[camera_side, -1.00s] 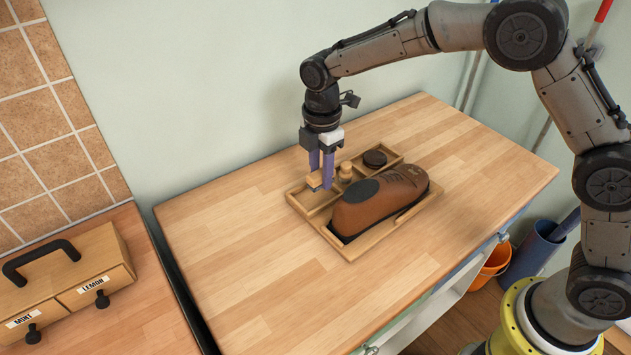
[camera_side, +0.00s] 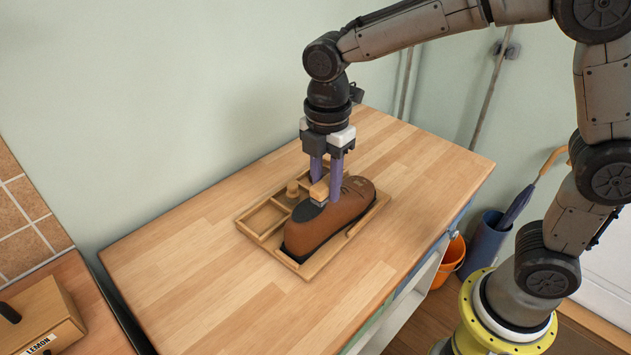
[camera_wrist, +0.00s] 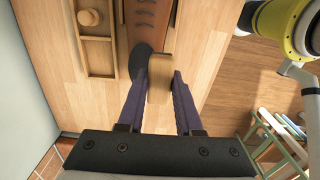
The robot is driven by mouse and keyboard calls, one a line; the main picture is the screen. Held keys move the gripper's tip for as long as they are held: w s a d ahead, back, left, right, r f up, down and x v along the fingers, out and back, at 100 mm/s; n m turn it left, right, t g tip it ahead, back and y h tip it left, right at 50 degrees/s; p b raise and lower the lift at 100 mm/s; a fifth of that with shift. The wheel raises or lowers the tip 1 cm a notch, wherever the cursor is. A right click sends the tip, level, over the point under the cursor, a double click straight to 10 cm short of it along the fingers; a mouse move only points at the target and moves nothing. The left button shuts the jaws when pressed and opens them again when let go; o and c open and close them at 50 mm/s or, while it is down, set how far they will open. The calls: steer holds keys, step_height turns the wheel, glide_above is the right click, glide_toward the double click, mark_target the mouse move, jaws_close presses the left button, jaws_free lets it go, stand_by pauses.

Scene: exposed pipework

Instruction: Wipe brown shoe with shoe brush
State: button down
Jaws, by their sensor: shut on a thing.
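The brown shoe (camera_side: 310,226) sits in a wooden tray (camera_side: 303,272) on the table, its dark opening toward the left. In the wrist view the shoe (camera_wrist: 147,22) shows at the top, with its laces. My gripper (camera_side: 326,188) points down over the shoe, its purple fingers shut on the wooden shoe brush (camera_side: 319,191). The brush also shows between the fingers in the wrist view (camera_wrist: 160,78). The brush is at the shoe's upper side, close to the dark opening. Its bristle side is mostly hidden, so I cannot tell whether it touches the leather.
The tray's left compartments hold a small wooden knob-like piece (camera_side: 292,188); another compartment looks empty. The wooden table (camera_side: 200,270) is clear around the tray. A wall stands behind. A labelled wooden box (camera_side: 40,318) is on a separate counter at lower left.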

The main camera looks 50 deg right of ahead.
steer(key=c, duration=1.1)
jaws_free()
steer(key=shift+c, duration=0.2)
jaws_close()
